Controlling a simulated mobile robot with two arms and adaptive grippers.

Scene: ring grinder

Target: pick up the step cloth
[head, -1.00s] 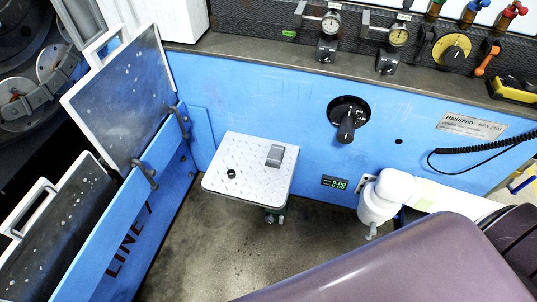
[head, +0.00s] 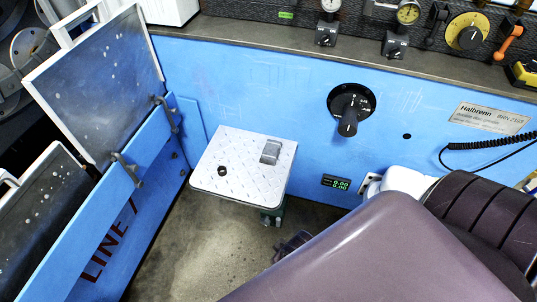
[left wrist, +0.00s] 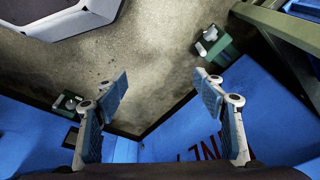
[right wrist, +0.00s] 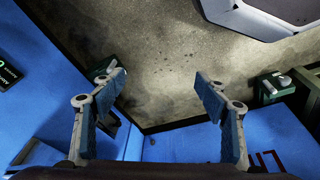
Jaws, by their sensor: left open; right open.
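I cannot make out a cloth in any view. The step (head: 235,185), a tread plate with a small black knob and a grey block on it, juts from the blue machine wall in the head view. No cloth shows on its top. My left gripper (left wrist: 162,80) is open and empty over the bare floor in the left wrist view. My right gripper (right wrist: 162,80) is open and empty in the right wrist view. Neither gripper clearly shows in the head view, where a large purple arm link of mine hides the lower right.
A blue hinged panel (head: 125,235) marked LINE 7 stands left of the step. A black rotary switch (head: 348,112) and a small green display (head: 335,183) are on the blue wall. Bare concrete floor (head: 205,250) lies below the step. Green boxes lie near the floor's edges in the wrist views.

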